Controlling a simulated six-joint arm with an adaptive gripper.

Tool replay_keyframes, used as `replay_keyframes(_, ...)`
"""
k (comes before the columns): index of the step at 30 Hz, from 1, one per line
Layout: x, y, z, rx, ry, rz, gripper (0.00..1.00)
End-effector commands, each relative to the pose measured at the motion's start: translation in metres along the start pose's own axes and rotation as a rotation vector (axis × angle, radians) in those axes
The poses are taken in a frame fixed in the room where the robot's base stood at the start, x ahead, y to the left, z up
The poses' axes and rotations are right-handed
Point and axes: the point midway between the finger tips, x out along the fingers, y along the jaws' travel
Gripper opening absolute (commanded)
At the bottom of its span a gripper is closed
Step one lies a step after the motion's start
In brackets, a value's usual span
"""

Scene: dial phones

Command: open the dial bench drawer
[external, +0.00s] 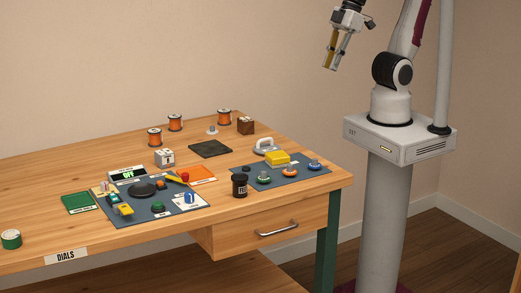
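The dial bench (60,198) is a wooden table with a "DIALS" label on its front edge. Its drawer (235,237) hangs under the right part of the top and looks closed. A silver bar handle (277,230) runs across the drawer front. My gripper (330,67) is high above the bench at the upper right, well away from the handle, pointing down. I cannot tell from this view how far its fingers are apart. Nothing is seen held in it.
A dark cup (239,185) stands on the top near the edge above the drawer. Blue mats (240,175) hold dials and small parts. Orange spools (175,122) stand at the back. A green bench leg (326,245) is right of the drawer. The space before the handle looks clear.

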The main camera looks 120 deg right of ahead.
Motion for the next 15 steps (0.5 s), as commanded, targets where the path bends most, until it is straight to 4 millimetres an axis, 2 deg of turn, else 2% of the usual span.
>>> replay_keyframes(15,0.042,-0.023,-0.065,-0.001,-0.102,0.012,0.15)
